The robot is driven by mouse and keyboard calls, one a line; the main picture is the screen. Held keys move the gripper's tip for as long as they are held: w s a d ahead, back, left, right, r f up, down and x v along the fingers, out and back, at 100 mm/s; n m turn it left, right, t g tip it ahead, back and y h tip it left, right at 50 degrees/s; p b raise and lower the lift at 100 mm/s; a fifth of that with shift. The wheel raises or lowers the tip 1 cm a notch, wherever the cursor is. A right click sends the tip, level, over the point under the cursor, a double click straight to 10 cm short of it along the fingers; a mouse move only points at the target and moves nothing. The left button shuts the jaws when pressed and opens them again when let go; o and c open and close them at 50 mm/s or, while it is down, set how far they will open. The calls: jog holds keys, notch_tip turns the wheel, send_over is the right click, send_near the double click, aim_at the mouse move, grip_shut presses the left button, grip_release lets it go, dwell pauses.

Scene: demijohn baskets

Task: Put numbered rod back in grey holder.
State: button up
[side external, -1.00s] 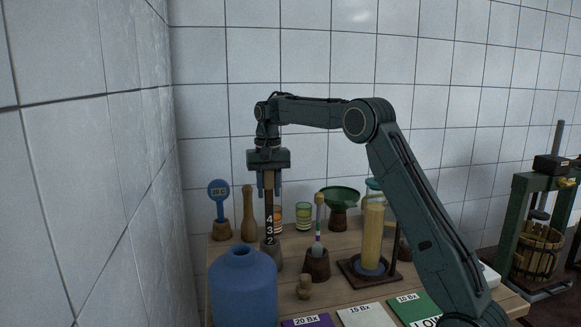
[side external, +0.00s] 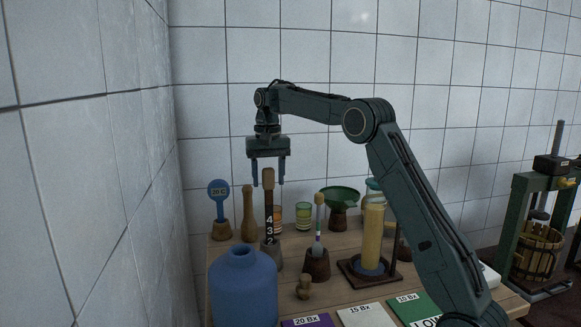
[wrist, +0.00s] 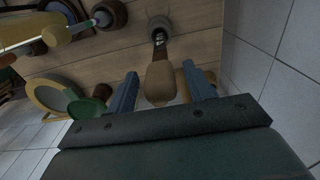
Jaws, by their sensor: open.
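The numbered rod (side external: 269,215) is dark with white numerals and a tan wooden handle. It stands upright in the grey holder (side external: 270,256), whose lower part is partly hidden behind the blue demijohn in the side view. My gripper (side external: 268,184) is open above the rod, with its fingertips around the height of the handle top. In the wrist view the rod's handle (wrist: 160,82) shows between the two spread blue fingers, with gaps on both sides. The grey holder (wrist: 159,25) shows beyond it.
The blue demijohn (side external: 243,286) stands in front. A wooden pestle-like piece (side external: 249,214) and a blue thermometer sign (side external: 219,196) are at left. A hydrometer in a brown holder (side external: 317,264), a green funnel (side external: 340,199) and a yellow cylinder (side external: 372,238) stand at right.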

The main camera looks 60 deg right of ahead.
jog(key=shift+r, duration=4.4)
jog(key=shift+r, duration=0.1)
jog(key=shift+s+a+r, duration=0.25)
jog(key=shift+a+r, duration=0.1)
jog(key=shift+a, duration=0.15)
jog(key=s+a+r+n+t, duration=0.25)
jog(key=s+a+n, duration=0.25)
jog(key=s+a, duration=0.9)
jog(key=s+a+f+n+t, duration=0.1)
jog(key=s+a+f+n, duration=0.1)
jog(key=s+f, duration=0.5)
jog(key=s+a+f+n+t, duration=0.2)
jog(key=s+f, duration=0.5)
jog(key=s, duration=0.4)
jog(key=shift+s+a+f, duration=0.2)
jog(key=shift+a, duration=0.15)
